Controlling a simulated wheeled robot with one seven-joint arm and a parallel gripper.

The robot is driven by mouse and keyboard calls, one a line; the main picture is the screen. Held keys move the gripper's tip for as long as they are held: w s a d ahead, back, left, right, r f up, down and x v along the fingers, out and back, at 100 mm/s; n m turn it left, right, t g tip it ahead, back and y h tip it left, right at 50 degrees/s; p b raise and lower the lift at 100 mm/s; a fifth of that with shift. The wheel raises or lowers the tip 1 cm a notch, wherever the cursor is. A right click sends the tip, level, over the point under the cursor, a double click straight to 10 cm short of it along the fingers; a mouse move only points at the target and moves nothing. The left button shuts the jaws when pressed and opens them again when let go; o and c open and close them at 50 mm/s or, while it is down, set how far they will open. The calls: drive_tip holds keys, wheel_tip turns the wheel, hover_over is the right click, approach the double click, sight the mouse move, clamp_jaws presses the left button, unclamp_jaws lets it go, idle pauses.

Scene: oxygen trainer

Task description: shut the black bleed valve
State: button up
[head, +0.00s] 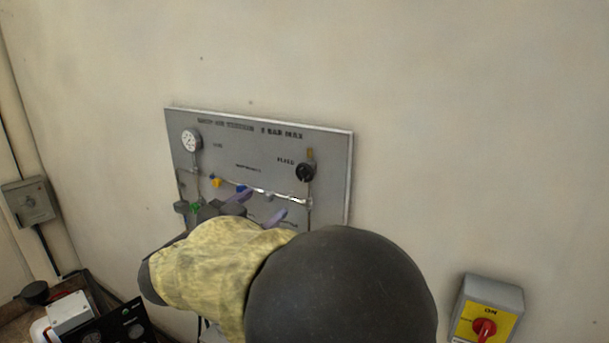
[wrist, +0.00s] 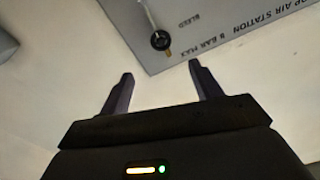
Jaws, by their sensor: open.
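The black bleed valve (head: 306,172) is a round black knob at the upper right of the grey panel (head: 270,142), below a small brass outlet and beside the label BLEED. It also shows in the wrist view (wrist: 160,40), near the top and beyond the fingertips. My gripper (head: 262,205) is in front of the lower middle of the panel in the head view. In the wrist view its two fingers (wrist: 160,70) are spread wide with nothing between them, and apart from the knob. My arm hides the lower part of the panel.
A pressure gauge (head: 191,140) sits at the panel's upper left, with blue, yellow and green handles below it on the pipework. A yellow box with a red switch (head: 484,328) is on the wall at lower right. Equipment (head: 75,318) stands at lower left. Wall above is clear.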

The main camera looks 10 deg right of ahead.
sight(303, 175)
drive_tip(key=shift+w, duration=0.1)
drive_tip(key=p+x, duration=0.4)
drive_tip(key=x, duration=1.2)
drive_tip(key=shift+r+p, duration=0.1)
drive_tip(key=shift+p, duration=0.25)
drive_tip(key=shift+w+d, duration=0.4)
drive_tip(key=shift+w, duration=0.1)
drive_tip(key=c, duration=1)
